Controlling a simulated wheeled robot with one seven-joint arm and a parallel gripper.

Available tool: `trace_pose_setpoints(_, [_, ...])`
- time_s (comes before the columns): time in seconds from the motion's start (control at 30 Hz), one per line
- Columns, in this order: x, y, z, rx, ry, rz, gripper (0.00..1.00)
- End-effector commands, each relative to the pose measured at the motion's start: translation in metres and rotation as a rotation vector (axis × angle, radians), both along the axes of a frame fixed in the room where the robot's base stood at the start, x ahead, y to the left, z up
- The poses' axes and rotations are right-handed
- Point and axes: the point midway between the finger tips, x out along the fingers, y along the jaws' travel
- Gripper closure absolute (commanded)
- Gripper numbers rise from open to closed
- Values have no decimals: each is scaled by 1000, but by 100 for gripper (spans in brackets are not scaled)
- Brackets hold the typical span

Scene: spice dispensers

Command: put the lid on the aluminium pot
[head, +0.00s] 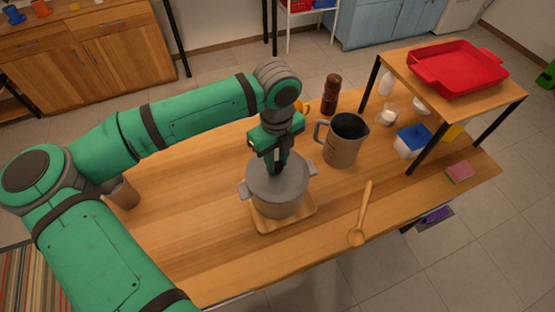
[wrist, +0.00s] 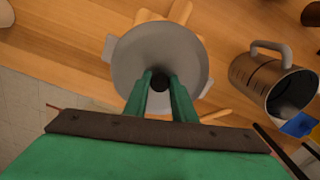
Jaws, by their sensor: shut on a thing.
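The grey aluminium pot (head: 277,203) stands on a small wooden board (head: 268,225) on the table. The grey round lid (head: 296,178) is at the pot's top, and it fills the middle of the wrist view (wrist: 140,60). My gripper (head: 277,168) is above the pot and shut on the lid's dark knob (wrist: 159,82). A pot handle shows at each side of the lid in the wrist view. The lid covers the pot's opening from above; I cannot tell whether it rests fully on the rim.
A metal pitcher (head: 343,145) stands close at the right of the pot. A wooden spoon (head: 362,215) lies to the right front. A pepper mill (head: 330,95) stands behind. A raised shelf with a red tray (head: 458,70) is at the right. The table's left part is mostly clear.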

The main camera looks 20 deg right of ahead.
Motion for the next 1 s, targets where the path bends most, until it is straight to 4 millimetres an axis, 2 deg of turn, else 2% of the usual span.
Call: trace_pose_setpoints(1.0, [-1, -2, -9, -1, 0, -1, 100])
